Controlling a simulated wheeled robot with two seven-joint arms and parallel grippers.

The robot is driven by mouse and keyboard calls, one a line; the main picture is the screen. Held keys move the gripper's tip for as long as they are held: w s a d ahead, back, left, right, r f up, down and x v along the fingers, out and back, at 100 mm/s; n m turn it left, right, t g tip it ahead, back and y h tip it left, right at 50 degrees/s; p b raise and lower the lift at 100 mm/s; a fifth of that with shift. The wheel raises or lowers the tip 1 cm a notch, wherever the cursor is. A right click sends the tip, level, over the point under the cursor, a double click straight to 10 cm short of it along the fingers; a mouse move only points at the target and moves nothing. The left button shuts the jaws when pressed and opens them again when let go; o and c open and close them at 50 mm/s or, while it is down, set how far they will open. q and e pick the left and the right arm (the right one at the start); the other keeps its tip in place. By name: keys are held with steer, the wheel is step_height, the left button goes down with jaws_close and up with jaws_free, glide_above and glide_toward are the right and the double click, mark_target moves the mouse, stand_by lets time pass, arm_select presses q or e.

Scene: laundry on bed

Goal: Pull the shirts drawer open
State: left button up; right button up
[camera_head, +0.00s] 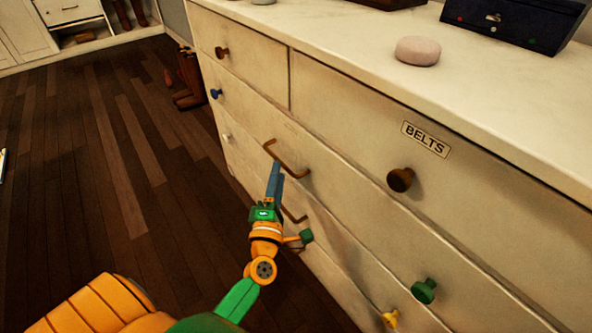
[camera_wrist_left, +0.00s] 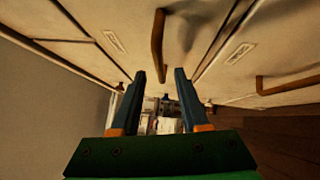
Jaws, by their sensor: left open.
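A white dresser (camera_head: 340,105) with several drawers fills the right of the head view. A brown bar handle (camera_head: 285,158) sits on its second-row drawer front, and another bar handle (camera_head: 293,213) is lower down. My left gripper (camera_head: 276,168) is open at the upper bar handle. In the left wrist view, that handle (camera_wrist_left: 158,45) reaches down between the two fingertips of my left gripper (camera_wrist_left: 160,73), with gaps on both sides. The drawers look shut. Two drawer labels in the wrist view are too small to read, so I cannot tell which drawer is for shirts. My right gripper is out of view.
A BELTS label (camera_head: 426,139) and brown knob (camera_head: 400,180) mark the top right drawer. Blue (camera_head: 215,93) and green (camera_head: 424,291) knobs stick out below. A pink round object (camera_head: 418,51) lies on top. Brown boots (camera_head: 187,78) stand beyond the dresser. The wooden floor (camera_head: 100,150) is mostly clear.

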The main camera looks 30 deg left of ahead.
arm_select(q)
steer(key=x, duration=0.4)
steer(key=shift+w+a+r, duration=0.1)
steer(key=shift+w+a, duration=0.1)
steer(key=shift+a, duration=0.05)
jaws_close()
stand_by(1.1)
